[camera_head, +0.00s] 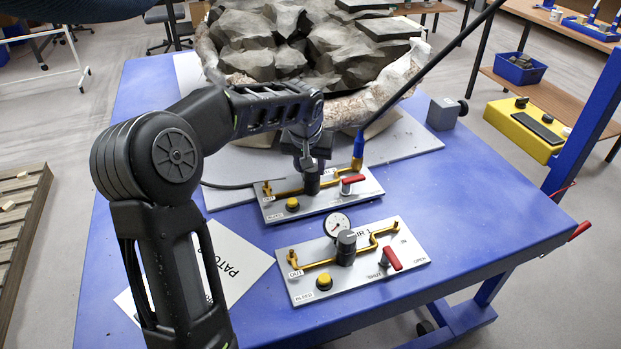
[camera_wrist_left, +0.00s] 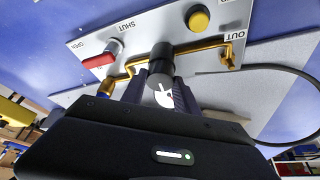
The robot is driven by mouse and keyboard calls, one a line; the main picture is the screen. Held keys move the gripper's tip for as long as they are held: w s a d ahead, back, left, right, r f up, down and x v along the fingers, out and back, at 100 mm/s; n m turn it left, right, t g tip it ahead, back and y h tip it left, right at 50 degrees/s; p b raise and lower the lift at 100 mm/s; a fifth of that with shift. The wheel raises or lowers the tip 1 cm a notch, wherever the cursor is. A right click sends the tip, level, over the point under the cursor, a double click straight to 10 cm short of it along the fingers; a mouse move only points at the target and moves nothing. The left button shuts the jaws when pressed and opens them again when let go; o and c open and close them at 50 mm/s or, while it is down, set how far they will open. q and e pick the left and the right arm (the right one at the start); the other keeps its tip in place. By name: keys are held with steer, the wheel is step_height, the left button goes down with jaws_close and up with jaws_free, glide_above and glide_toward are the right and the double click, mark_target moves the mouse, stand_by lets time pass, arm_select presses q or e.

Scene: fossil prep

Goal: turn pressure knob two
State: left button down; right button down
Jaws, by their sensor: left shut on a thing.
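The far panel (camera_head: 275,211) carries a dark cylindrical pressure knob (camera_head: 312,187) on a brass pipe, with a red-handled valve (camera_head: 351,181) and a yellow bleed button (camera_head: 292,204). I take it as knob two, since the nearer panel is marked AIR 1. My left gripper (camera_head: 312,168) reaches down over this knob and is shut on it. In the left wrist view the knob (camera_wrist_left: 161,60) stands between the finger ends, and part of the gauge (camera_wrist_left: 164,94) shows between the fingers. My right gripper is not in view.
The nearer panel (camera_head: 410,244) has its own gauge (camera_head: 336,224), black knob (camera_head: 346,242) and red valve handle (camera_head: 391,259). A large rock block (camera_head: 290,40) lies behind the panels. A blue-tipped black wand (camera_head: 358,150) rises by the far panel.

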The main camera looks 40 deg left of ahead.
arm_select(q)
steer(key=shift+w+d+f+n+y+b, duration=0.1)
steer(key=shift+n+y+b, duration=0.1)
steer(key=shift+n+b, duration=0.3)
steer(key=shift+w+d+f+n+y+b, duration=0.1)
steer(key=shift+n+y+b, duration=0.1)
steer(key=shift+n+b, duration=0.25)
steer(key=shift+r+n+g+y+b, duration=0.1)
steer(key=shift+n+g+y+b, duration=0.3)
steer(key=shift+n+b, duration=0.65)
steer(key=n, duration=0.3)
steer(key=shift+r+g+y, duration=0.1)
steer(key=shift+g+y, duration=0.2)
steer(key=shift+g, duration=0.1)
steer(key=shift+n+g, duration=0.4)
steer(key=shift+n, duration=0.5)
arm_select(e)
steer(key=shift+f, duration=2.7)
arm_select(q)
steer(key=c, duration=0.9)
jaws_free()
steer(key=shift+r, duration=0.1)
